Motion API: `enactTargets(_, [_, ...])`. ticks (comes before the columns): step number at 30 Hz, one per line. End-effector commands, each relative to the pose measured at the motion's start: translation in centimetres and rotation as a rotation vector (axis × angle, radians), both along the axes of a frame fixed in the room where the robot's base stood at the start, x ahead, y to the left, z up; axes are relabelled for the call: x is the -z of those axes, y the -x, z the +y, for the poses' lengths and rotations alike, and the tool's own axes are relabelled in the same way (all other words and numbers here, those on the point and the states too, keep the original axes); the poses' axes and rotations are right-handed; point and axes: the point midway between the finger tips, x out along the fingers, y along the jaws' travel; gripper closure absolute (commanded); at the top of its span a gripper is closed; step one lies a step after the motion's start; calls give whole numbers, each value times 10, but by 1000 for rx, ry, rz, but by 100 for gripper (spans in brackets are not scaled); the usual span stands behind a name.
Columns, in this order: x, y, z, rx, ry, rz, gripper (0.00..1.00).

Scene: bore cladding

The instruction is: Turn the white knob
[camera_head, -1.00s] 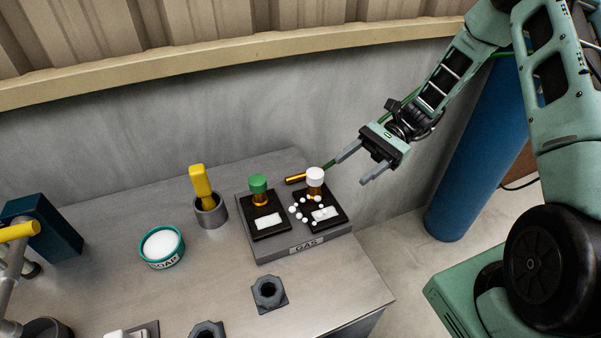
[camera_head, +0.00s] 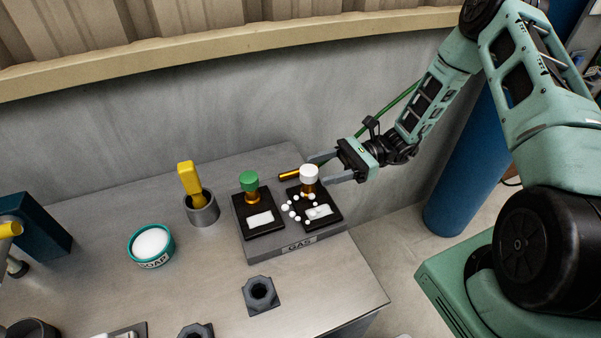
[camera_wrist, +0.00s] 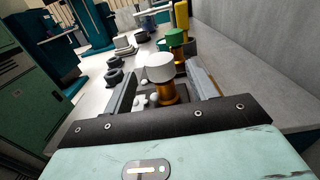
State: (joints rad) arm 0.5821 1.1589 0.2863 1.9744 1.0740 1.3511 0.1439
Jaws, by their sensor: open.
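The white knob (camera_head: 309,173) sits on a brass stem on the right black plate of the grey block marked GAS (camera_head: 299,246). A ring of small white dots (camera_head: 289,207) shows around its front left. My gripper (camera_head: 318,169) is open, to the right of the knob, with its fingertips reaching the knob's two sides. In the wrist view the white knob (camera_wrist: 160,66) stands between the open fingers, slightly beyond their middle; I cannot tell whether either finger touches it.
A green knob (camera_head: 249,180) stands left of the white one. A brass pipe (camera_head: 289,175) sticks out behind. A grey cup (camera_head: 202,209) with a yellow-handled tool (camera_head: 190,179) and a soap bowl (camera_head: 151,245) stand further left. A grey wall rises behind.

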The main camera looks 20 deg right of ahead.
Motion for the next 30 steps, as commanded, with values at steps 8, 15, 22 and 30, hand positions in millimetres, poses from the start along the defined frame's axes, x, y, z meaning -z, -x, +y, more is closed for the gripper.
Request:
enactTargets(8, [-1, 1, 47, -2, 0, 1, 43])
enactTargets(15, [0, 1, 62, 0, 1, 0, 43])
enactTargets(22, [0, 1, 63, 1, 1, 0, 43])
enactTargets(30, [0, 1, 63, 0, 1, 0, 88])
